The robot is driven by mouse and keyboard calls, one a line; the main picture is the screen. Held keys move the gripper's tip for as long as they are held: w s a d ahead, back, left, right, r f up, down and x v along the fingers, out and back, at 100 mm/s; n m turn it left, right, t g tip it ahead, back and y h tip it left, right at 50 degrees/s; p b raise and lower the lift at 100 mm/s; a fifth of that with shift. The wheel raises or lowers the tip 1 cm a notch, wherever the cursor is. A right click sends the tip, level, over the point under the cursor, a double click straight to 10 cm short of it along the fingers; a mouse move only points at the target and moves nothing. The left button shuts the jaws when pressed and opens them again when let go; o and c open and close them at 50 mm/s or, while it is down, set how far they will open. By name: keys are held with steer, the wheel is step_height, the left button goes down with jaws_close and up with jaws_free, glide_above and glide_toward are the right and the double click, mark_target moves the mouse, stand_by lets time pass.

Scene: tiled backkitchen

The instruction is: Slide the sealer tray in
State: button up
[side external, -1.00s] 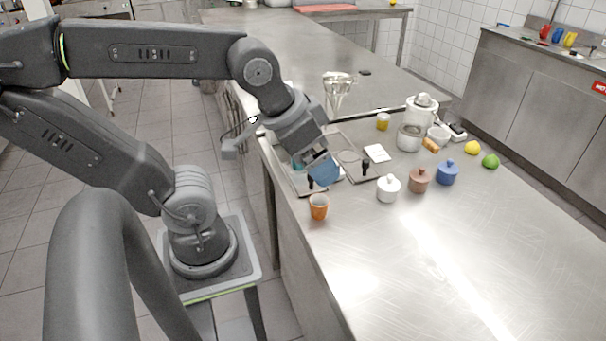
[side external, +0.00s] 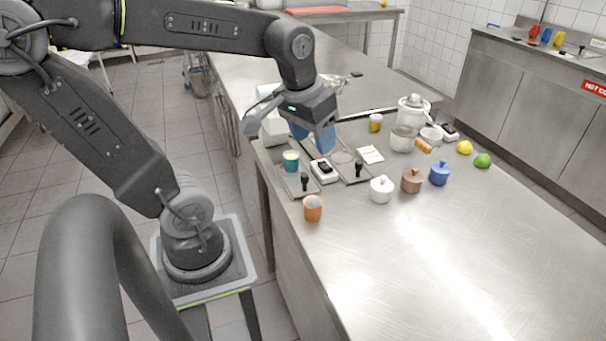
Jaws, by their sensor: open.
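The sealer (side external: 275,129), a pale machine, seems to stand at the counter's left edge, partly behind my gripper. In front of it lie two flat metal trays side by side. The left tray (side external: 284,184) has a black upright handle at its near end and a teal cup (side external: 291,161) on it. The right tray (side external: 349,177) has a round opening and its own black handle (side external: 359,169). I cannot tell how far either tray is in. My gripper (side external: 314,141), with blue fingers, is open and empty above the trays' far part, apart from both handles.
A small white device (side external: 322,170) with a dark face sits between the trays. An orange cup (side external: 313,208) stands near the left tray's near end. White, brown and blue lidded pots (side external: 411,181) stand to the right. The near counter (side external: 440,270) is clear.

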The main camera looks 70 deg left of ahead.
mark_target(304, 174)
steer(key=a+n+g, duration=0.1)
steer(key=a, duration=0.2)
steer(key=w+a+f+n+g, duration=0.1)
steer(key=a+n, duration=0.1)
steer(key=w+a+f+n, duration=0.1)
steer(key=a, duration=0.2)
steer(key=shift+a+g+h, duration=0.3)
steer(key=shift+g+h, duration=0.1)
steer(key=shift+c, duration=0.5)
steer(key=shift+n, duration=0.3)
step_height(304, 174, down, 14)
steer(key=shift+a+r, duration=0.1)
steer(key=shift+a, duration=0.05)
steer(key=shift+c, duration=0.4)
jaws_close()
steer(key=shift+a, duration=0.1)
